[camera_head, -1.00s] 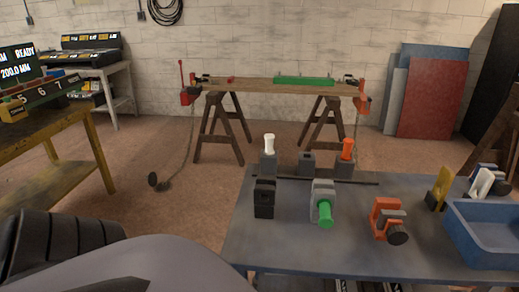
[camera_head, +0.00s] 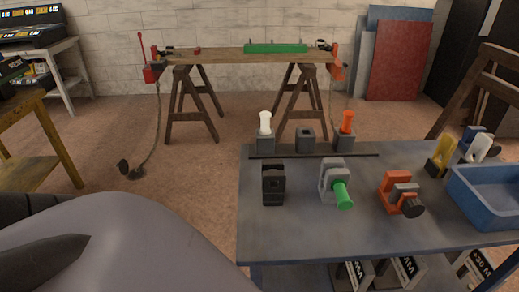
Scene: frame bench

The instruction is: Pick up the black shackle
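The black shackle (camera_head: 273,185) stands upright at the left end of the grey bench (camera_head: 300,225), near its front-left part. It is a dark block-like shape with an opening near its top. To its right stands a grey shackle (camera_head: 328,182) with a green pin (camera_head: 343,195), and further right an orange shackle (camera_head: 394,187) with a dark pin end. Neither gripper shows. Only grey and black parts of my own body fill the lower left, well left of the black shackle.
Behind the shackles, a thin dark bar (camera_head: 310,155) lies along the bench before grey blocks holding a white pin (camera_head: 265,123) and an orange pin (camera_head: 347,121). A blue bin (camera_head: 484,213) sits at right. A wooden trestle (camera_head: 240,55) stands behind across open floor.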

